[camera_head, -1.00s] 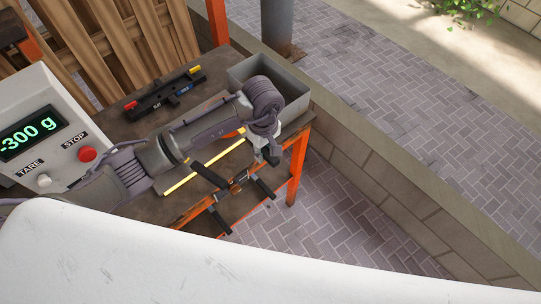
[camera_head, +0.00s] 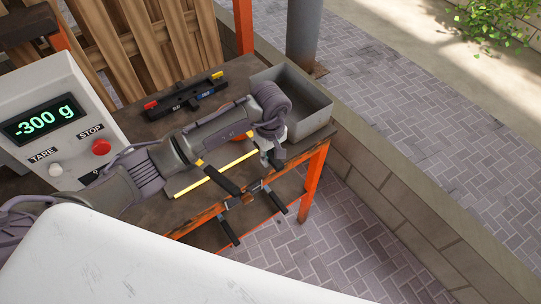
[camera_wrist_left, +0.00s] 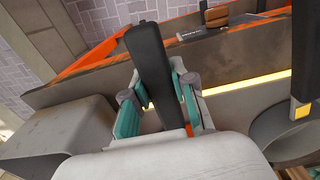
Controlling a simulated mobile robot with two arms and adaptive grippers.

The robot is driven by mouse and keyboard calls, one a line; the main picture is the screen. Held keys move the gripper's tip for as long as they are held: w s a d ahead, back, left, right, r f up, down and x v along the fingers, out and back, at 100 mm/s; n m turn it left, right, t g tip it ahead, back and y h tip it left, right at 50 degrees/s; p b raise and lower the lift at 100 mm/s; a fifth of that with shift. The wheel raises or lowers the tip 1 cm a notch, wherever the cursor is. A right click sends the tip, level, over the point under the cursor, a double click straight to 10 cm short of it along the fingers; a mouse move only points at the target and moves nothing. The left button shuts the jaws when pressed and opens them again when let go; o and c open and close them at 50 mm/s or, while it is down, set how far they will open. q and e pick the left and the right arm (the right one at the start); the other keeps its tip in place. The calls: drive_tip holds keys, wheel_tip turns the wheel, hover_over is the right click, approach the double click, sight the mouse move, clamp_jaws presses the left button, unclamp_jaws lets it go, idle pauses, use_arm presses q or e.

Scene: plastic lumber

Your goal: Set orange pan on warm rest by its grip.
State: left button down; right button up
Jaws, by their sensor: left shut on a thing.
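My left gripper (camera_head: 272,158) points down at the table's front right. In the left wrist view its teal fingers (camera_wrist_left: 158,108) are shut on a black grip (camera_wrist_left: 150,60). A little orange (camera_wrist_left: 188,130) shows beside the fingers. In the head view, an orange piece (camera_head: 240,136), probably the pan, shows behind my left arm, which hides most of it. A black rack (camera_head: 185,98) with red and yellow end pieces and a blue label lies behind my arm. Its small lettering is unreadable, so I cannot tell if it is the warm rest. My right gripper is out of view.
A grey open box (camera_head: 312,115) stands right of the gripper. A scale (camera_head: 50,125) reading -300 g stands left. Another black grip (camera_wrist_left: 303,60) with a yellow band joins a grey round body (camera_wrist_left: 270,125). A yellow strip (camera_head: 215,175) lies near the orange-framed table's (camera_head: 315,170) front edge.

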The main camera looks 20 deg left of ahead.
use_arm(q)
drive_tip(key=shift+f, duration=0.15)
drive_tip(key=c, duration=0.9)
unclamp_jaws()
drive_tip(key=shift+o, duration=0.2)
drive_tip(key=shift+s, duration=0.1)
wheel_tip(320, 180, up, 12)
